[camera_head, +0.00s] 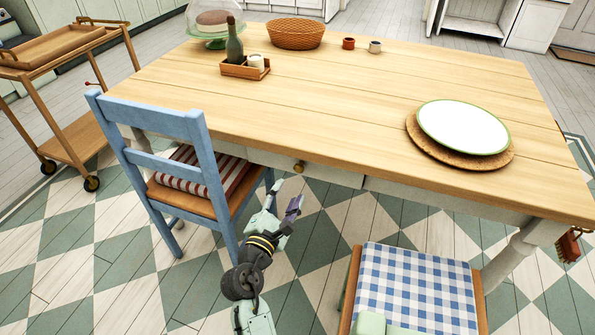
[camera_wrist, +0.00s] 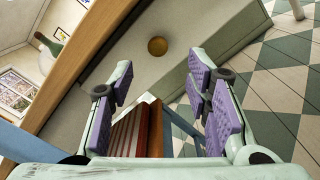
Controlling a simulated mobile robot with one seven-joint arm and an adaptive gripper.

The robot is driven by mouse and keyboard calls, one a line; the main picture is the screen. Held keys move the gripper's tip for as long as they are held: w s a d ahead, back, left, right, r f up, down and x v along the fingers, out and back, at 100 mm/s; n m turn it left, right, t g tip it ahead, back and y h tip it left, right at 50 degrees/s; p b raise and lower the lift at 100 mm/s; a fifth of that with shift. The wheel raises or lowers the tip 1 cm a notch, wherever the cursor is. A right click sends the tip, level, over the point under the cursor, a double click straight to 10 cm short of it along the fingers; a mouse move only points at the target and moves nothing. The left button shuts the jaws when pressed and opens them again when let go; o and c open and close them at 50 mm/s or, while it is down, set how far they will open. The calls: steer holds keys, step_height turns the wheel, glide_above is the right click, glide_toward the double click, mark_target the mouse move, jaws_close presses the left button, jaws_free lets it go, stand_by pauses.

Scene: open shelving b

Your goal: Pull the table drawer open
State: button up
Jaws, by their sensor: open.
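The table drawer (camera_head: 325,173) is a pale front under the wooden table top, with a round brass knob (camera_head: 299,168). In the wrist view the knob (camera_wrist: 157,46) shows near the top middle on the pale drawer front (camera_wrist: 180,68). The drawer front looks flush with the table's side. My gripper (camera_head: 284,196) is open and empty, with purple pads. It is in front of and below the knob, between the two chairs. In the wrist view the open fingers (camera_wrist: 160,78) point toward the drawer, with the knob beyond them and apart from them.
A blue chair (camera_head: 160,125) with a striped cushion stands close to the left of my gripper. A chair with a blue checked seat (camera_head: 415,285) stands at the right. The wooden table (camera_head: 340,110) holds a plate, basket and bottle. Floor between the chairs is clear.

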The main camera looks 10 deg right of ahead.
mark_target(298, 170)
steer(key=p+x, duration=0.1)
steer(key=x, duration=0.8)
steer(key=shift+w+d, duration=0.15)
steer(key=shift+w, duration=0.25)
steer(key=shift+c, duration=0.6)
jaws_close()
